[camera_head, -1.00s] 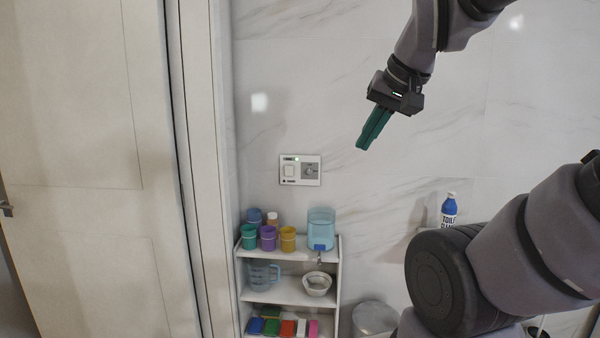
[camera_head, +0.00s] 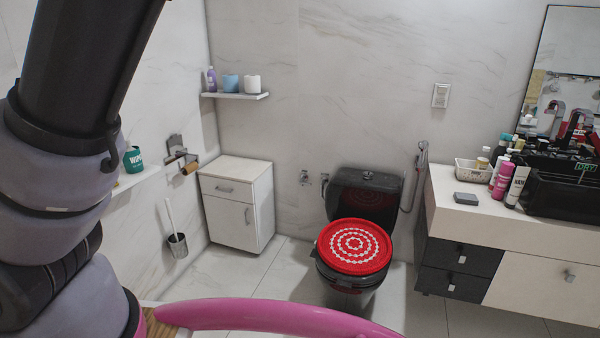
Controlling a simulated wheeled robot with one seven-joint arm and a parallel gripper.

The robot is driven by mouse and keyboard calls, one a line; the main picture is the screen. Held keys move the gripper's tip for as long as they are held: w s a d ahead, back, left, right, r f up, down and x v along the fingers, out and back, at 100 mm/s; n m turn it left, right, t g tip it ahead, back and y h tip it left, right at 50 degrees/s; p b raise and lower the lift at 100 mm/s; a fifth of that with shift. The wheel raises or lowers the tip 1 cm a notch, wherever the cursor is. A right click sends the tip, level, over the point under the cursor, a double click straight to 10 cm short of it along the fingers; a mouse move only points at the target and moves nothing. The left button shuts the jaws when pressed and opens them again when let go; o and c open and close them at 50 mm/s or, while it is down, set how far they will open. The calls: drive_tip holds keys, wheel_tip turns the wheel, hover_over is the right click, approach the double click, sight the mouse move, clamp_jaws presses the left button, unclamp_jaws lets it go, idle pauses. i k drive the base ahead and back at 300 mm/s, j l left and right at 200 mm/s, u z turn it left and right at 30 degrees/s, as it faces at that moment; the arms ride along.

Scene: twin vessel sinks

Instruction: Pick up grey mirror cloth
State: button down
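A small grey folded item (camera_head: 466,198), which looks like the mirror cloth, lies flat on the white counter (camera_head: 455,229) near its left end. It is left of the bottles and in front of a white basket. My gripper is out of the picture; only my arm's links show along the left side. Nothing touches the grey item.
A pink curved rim (camera_head: 270,313) crosses the bottom.

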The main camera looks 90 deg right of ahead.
sight(460, 198)
drive_tip(key=z, duration=4.35)
